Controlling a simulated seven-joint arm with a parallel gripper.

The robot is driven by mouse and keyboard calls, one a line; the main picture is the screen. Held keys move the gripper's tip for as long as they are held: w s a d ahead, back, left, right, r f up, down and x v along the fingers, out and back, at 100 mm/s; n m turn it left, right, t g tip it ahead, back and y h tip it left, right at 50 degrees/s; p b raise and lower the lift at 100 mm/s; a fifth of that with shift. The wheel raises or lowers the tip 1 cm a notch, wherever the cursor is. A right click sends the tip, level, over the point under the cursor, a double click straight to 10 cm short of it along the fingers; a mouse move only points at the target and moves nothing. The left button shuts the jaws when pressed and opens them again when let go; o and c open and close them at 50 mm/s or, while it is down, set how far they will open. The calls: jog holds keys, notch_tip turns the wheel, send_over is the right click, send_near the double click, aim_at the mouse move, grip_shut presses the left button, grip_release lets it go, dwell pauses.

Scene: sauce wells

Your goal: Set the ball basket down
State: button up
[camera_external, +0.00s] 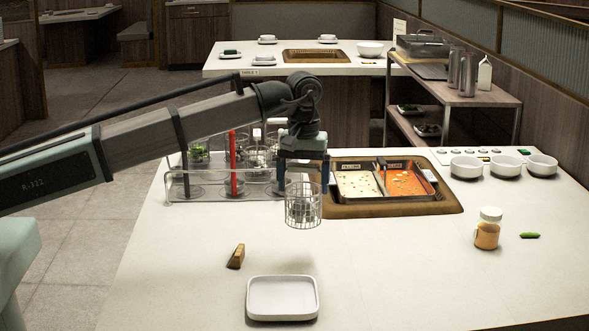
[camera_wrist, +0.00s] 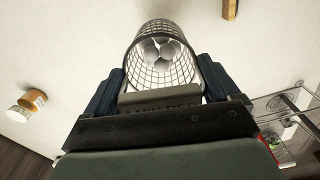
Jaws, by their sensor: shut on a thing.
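The ball basket (camera_external: 303,212) is a wire mesh cylinder hanging in the air above the white table. My gripper (camera_external: 303,185) is shut on it at its upper part. In the wrist view the basket (camera_wrist: 163,60) sits between the two dark fingers of my gripper (camera_wrist: 160,88), and whitish-grey balls show inside it. A shadow lies on the table below the basket, so it is clear of the surface. A white square dish (camera_external: 283,297) stands on the table in front of and below the basket.
A clear rack (camera_external: 185,190) with glasses and a red stick stands behind left. A two-compartment sauce pot (camera_external: 385,183) is sunk in the table behind right. A jar (camera_external: 487,229) stands right. The table between is clear.

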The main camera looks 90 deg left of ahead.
aim_at(306, 221)
jog(key=shift+w+a+n, duration=0.1)
jog(key=shift+w+n, duration=0.2)
jog(key=shift+n, duration=0.9)
jog(key=shift+f, duration=4.95)
jog(key=shift+f, duration=0.15)
jog(key=o, duration=1.4)
notch_tip(306, 221, up, 12)
jog(key=shift+r, duration=0.15)
